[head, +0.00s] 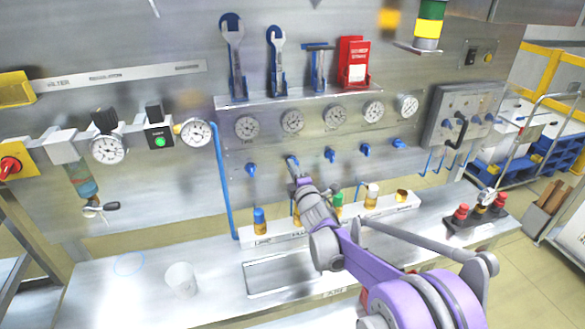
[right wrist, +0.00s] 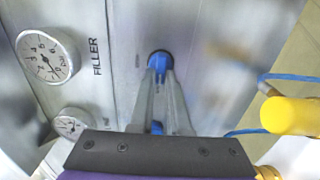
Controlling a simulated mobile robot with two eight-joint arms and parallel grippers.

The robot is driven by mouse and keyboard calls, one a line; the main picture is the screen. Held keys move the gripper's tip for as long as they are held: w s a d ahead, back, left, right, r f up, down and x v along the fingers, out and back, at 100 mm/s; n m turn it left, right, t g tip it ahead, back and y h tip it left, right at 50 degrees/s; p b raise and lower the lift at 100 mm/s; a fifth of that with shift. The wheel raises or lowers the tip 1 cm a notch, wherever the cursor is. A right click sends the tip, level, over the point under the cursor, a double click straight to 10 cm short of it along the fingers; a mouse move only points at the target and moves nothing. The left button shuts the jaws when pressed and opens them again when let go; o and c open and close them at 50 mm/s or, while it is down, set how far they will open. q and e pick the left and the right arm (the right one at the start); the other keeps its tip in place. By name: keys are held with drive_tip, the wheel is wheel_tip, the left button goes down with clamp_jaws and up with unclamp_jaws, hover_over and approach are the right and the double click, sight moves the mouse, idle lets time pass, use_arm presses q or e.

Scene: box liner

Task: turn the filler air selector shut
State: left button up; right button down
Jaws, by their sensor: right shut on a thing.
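The filler air selector is a small blue knob (right wrist: 160,62) on the grey steel panel, beside the FILLER lettering in the right wrist view. In the head view a blue knob (head: 292,160), second from the left in a row of several, is at my right gripper (head: 299,176). My right gripper also shows in the right wrist view (right wrist: 163,78), its two grey fingers shut on the blue knob. A little blue also shows lower between the fingers. The knob's exact angle is partly hidden by the fingers. My left gripper is not in view.
Round gauges (head: 292,121) sit above the knobs. A rack below holds capped bottles, one with a blue cap (head: 259,220). A white cup (head: 181,280) stands on the bench. A blue hose (head: 222,180) runs down the panel at left. A yellow cylinder (right wrist: 291,115) is right of the fingers.

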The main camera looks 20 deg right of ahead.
idle(0.3)
drive_tip(key=c, duration=0.9)
unclamp_jaws()
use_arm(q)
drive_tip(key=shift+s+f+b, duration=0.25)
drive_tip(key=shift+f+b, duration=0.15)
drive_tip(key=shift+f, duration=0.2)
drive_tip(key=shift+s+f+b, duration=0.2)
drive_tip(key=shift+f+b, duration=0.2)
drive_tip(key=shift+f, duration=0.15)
use_arm(e)
drive_tip(key=s, duration=1.1)
drive_tip(key=shift+d, duration=0.25)
drive_tip(key=s+f+m+g, duration=0.4)
drive_tip(key=s+f+m, duration=0.1)
drive_tip(key=s, duration=0.6)
drive_tip(key=s+a+f+m+g, duration=0.1)
drive_tip(key=s+f+m+g, duration=0.3)
drive_tip(key=s+m, duration=0.3)
drive_tip(key=s+a+f+m+g, duration=0.1)
drive_tip(key=s+f+m+g, duration=0.3)
drive_tip(key=s, duration=1.2)
drive_tip(key=shift+s+a+f+m+g+h, duration=0.1)
drive_tip(key=shift+s+f+m+g+h, duration=0.05)
drive_tip(key=shift+f+m, duration=0.55)
drive_tip(key=shift+s+a+f+m+g+h, duration=0.1)
drive_tip(key=shift+s+f+m+g+h, duration=0.05)
drive_tip(key=shift+f+m, duration=0.55)
